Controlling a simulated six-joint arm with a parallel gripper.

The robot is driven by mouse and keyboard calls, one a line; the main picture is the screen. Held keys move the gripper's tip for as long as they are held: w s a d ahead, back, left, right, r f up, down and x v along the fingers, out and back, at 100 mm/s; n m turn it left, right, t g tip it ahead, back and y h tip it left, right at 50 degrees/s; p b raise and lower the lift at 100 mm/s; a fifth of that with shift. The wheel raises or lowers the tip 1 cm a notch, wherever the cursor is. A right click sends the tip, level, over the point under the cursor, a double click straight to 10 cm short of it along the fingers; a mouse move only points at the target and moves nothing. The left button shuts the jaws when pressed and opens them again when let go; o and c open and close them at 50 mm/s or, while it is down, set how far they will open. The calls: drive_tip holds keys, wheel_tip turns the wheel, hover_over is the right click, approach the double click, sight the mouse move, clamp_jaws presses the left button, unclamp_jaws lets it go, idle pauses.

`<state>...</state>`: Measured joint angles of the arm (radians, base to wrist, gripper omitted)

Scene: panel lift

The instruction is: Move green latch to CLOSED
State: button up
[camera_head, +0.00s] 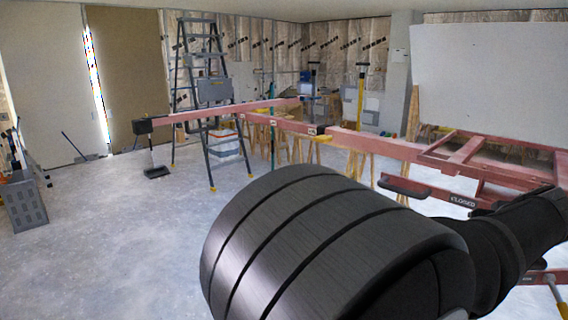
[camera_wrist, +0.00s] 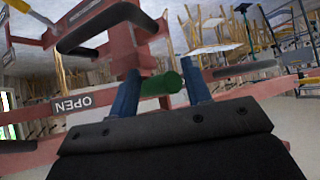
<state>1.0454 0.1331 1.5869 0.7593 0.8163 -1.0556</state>
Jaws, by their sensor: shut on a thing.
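The green latch (camera_wrist: 161,83) is a short green cylinder in the middle of the wrist view, in front of a red metal frame. My gripper (camera_wrist: 163,79) is shut on it, with one blue finger on each side. An OPEN label (camera_wrist: 75,104) appears upside down on the red bar to the left of the latch. In the head view, a CLOSED label (camera_head: 464,200) shows on a red part of the panel lift (camera_head: 372,144). My black arm fills the foreground there and hides the latch and my gripper.
A dark padded handle (camera_wrist: 98,28) arches over the red frame, and another dark bar (camera_wrist: 243,68) lies right of the fingers. A stepladder (camera_head: 207,95) stands farther back. The concrete floor (camera_head: 110,235) at left is mostly clear.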

drive_tip(key=shift+w+a+r, duration=0.25)
drive_tip(key=shift+w+r, duration=0.1)
drive_tip(key=shift+w, duration=0.15)
drive_tip(key=o, duration=0.6)
drive_tip(key=shift+c, duration=0.2)
drive_tip(key=shift+s, duration=0.15)
drive_tip(key=shift+s+r, duration=0.15)
drive_tip(key=shift+s, duration=0.1)
drive_tip(key=v, duration=0.6)
drive_tip(key=shift+s+a, duration=0.1)
